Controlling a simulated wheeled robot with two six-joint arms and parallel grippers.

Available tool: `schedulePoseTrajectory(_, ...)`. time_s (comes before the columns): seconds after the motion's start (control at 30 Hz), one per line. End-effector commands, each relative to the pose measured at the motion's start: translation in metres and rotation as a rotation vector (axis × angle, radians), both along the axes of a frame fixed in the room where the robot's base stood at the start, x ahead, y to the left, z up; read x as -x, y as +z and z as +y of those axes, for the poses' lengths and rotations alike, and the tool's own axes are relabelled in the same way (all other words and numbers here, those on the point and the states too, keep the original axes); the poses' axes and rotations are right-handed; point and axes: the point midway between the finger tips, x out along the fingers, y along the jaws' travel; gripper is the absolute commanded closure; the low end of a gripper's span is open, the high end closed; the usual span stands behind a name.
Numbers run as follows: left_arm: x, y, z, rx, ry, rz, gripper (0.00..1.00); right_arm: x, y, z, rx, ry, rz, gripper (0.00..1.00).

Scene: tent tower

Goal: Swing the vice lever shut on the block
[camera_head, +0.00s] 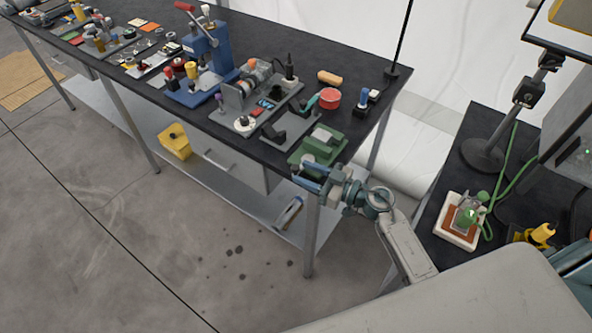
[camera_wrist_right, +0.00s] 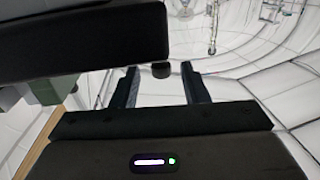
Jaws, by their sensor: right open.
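The green vice (camera_head: 313,151) is at the front right corner of the black bench. A pale grey block (camera_head: 325,136) shows at its top. I cannot make out the lever clearly in the head view. My right gripper (camera_head: 299,173) is open, with its two blue fingers beside the bench's front edge, near the vice. In the right wrist view the open fingers (camera_wrist_right: 160,88) are apart, and a short dark knob (camera_wrist_right: 161,70) shows near the gap between them. I cannot tell whether it belongs to the lever. Green parts (camera_wrist_right: 48,90) show at the left. My left gripper is not in view.
A grey fixture (camera_head: 288,127) stands beside the vice, with a red round container (camera_head: 330,98) behind it. A blue press (camera_head: 207,55) and several small parts crowd the bench (camera_head: 258,164) to the left. A second dark table (camera_head: 486,121) stands at the right.

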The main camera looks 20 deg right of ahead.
Motion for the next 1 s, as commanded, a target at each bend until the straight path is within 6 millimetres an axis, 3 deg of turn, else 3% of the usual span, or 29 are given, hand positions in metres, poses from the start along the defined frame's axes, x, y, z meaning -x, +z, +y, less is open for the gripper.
schedulePoseTrajectory(0.1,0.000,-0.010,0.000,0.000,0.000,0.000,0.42,0.019,-0.005,-0.019,0.006,0.002,0.002,0.59)
schedulePoseTrajectory(0.33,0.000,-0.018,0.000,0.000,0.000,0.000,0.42,0.041,-0.002,-0.041,0.004,0.001,0.001,0.59)
schedulePoseTrajectory(1.0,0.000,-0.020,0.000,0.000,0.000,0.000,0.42,0.047,0.000,-0.046,0.000,0.001,0.000,0.59)
